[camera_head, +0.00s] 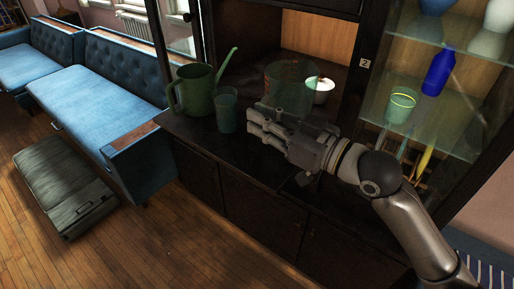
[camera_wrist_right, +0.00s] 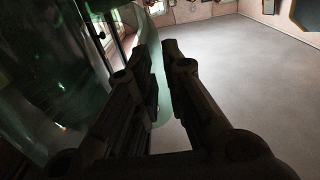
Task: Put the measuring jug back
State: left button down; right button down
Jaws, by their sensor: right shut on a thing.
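The measuring jug (camera_head: 296,72) is a clear greenish vessel with red marks, on or just above the dark cabinet counter, behind my right gripper (camera_head: 254,122). In the right wrist view the jug (camera_wrist_right: 50,85) fills the left side as a large curved glassy wall. There, a pale green strip, apparently its handle, shows between the fingers of my right gripper (camera_wrist_right: 161,60), which is shut on it. In the head view my gripper hides the jug's lower part, so I cannot tell whether its base touches the counter. My left gripper is out of view.
A green watering can (camera_head: 198,92) and a teal tumbler (camera_head: 227,112) stand left of my gripper. A white cup (camera_head: 322,92) shows beside the jug. Glass shelves (camera_head: 440,133) at right hold a blue bottle (camera_head: 438,75) and a green cup (camera_head: 401,105). A dark post bears label 2 (camera_head: 364,63).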

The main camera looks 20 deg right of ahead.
jog(key=w+f, duration=0.3)
jog(key=f, duration=0.3)
jog(key=shift+f+p, duration=0.4)
jog(key=shift+w+a, duration=0.1)
jog(key=shift+w, duration=0.05)
jog(key=shift+f, duration=0.2)
jog(key=c, duration=1.6)
grip_release()
jog(key=shift+o, duration=0.4)
jog(key=shift+r, duration=0.15)
